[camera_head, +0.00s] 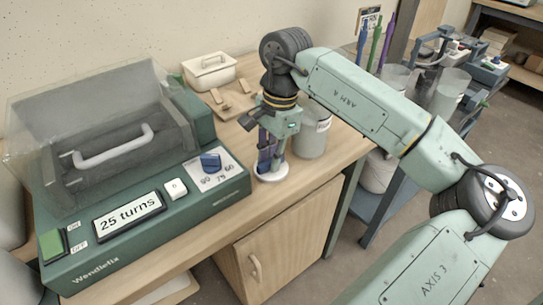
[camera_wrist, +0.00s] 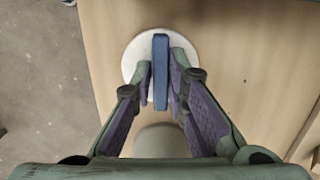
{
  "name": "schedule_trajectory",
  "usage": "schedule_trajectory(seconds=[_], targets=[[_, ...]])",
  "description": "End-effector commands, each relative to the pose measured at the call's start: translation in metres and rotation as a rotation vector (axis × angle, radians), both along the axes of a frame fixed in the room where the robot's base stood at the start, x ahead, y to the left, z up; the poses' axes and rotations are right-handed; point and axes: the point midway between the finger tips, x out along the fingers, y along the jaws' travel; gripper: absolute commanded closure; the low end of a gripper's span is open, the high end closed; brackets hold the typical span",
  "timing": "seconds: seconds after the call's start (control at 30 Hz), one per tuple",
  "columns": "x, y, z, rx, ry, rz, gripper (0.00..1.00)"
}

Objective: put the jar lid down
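The jar lid is a round white disc (camera_head: 283,174) with a flat, upright blue bar as its handle. In the head view it is low at the bench's front edge, right of the green machine. My gripper (camera_head: 267,157) points down over it. In the wrist view the lid (camera_wrist: 134,62) lies below my gripper (camera_wrist: 160,85), and the blue handle (camera_wrist: 160,70) stands between the two purple finger pads, close against them. The fingers look shut on the handle. Whether the lid touches the bench top cannot be told.
The green machine (camera_head: 215,200) with a "25 turns" display fills the bench's left. A grey-white jar (camera_head: 312,140) stands right behind my gripper. Bare bench (camera_wrist: 255,70) shows right of the lid in the wrist view.

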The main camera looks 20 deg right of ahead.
Motion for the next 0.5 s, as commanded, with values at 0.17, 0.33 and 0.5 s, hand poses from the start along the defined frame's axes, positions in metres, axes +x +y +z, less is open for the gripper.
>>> schedule_trajectory(seconds=[0.17,0.33,0.5], targets=[[0.0001,0.0002,-0.0003,0.001,0.000,0.000,0.70],[0.0002,0.0002,-0.0004,0.001,0.000,0.000,0.69],[0.0001,0.0002,0.0010,0.001,0.000,0.000,0.69]])
